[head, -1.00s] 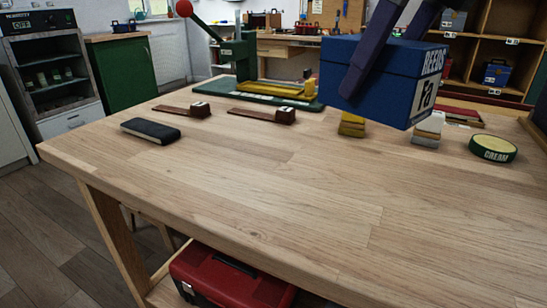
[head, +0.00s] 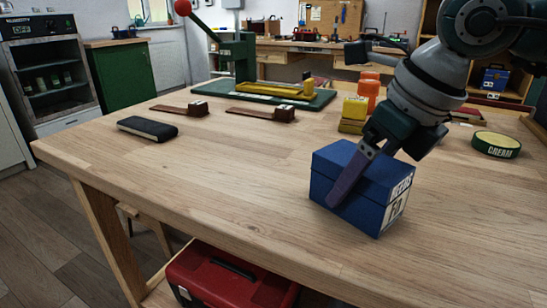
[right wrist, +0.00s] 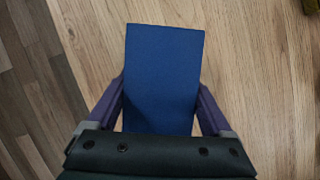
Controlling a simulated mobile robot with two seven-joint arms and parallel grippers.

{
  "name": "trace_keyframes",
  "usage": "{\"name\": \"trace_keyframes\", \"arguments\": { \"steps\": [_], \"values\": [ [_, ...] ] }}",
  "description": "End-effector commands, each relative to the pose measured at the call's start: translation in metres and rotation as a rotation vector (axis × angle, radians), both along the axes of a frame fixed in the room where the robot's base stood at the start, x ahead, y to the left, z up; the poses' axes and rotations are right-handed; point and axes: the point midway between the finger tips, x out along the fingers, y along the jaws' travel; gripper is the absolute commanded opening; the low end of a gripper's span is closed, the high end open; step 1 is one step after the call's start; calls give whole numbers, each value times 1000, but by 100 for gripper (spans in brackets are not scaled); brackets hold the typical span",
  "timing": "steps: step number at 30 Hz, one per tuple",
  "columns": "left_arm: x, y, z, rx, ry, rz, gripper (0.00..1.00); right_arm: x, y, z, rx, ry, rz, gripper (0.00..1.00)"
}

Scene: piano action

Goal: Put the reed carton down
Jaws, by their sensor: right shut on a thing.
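The reed carton (head: 345,172) is a blue box with a white label reading "REEDS" on its right end. It is at the right front part of the wooden table (head: 230,180), upright, at or just above the top; I cannot tell whether it touches. My right gripper (head: 350,185) is shut on the carton, one finger across its near side. In the right wrist view the carton (right wrist: 163,75) fills the space between both fingers of the right gripper (right wrist: 162,105), with wood behind it. My left gripper is not in view.
A black block (head: 147,129) and two hammer-like wooden pieces (head: 260,114) lie at left and centre. A green press (head: 238,65), a yellow block (head: 354,112), orange containers (head: 368,88) and a cream tin (head: 496,144) stand behind. The front left of the table is clear.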

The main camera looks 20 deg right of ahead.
Motion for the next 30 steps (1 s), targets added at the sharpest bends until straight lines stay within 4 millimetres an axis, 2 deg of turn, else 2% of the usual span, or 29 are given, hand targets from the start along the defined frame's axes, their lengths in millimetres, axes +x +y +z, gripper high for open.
{"name": "trace_keyframes", "arguments": {
  "steps": [5, 6, 9, 16, 20, 30],
  "values": [
    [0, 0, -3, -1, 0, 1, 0, 1, 0, -2, 1, -2, 0, 5],
    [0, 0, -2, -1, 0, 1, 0, 0, 0, -1, 0, 0, 0, 88],
    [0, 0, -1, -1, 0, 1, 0, 0, 0, -1, 0, 0, 0, 99],
    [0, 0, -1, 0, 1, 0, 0, 0, 0, 0, 0, 0, 0, 100],
    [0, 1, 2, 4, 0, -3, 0, -2, -2, 8, -1, -2, -1, 100],
    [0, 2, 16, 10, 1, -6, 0, -28, -10, 76, -3, -4, -2, 100]
  ]
}}
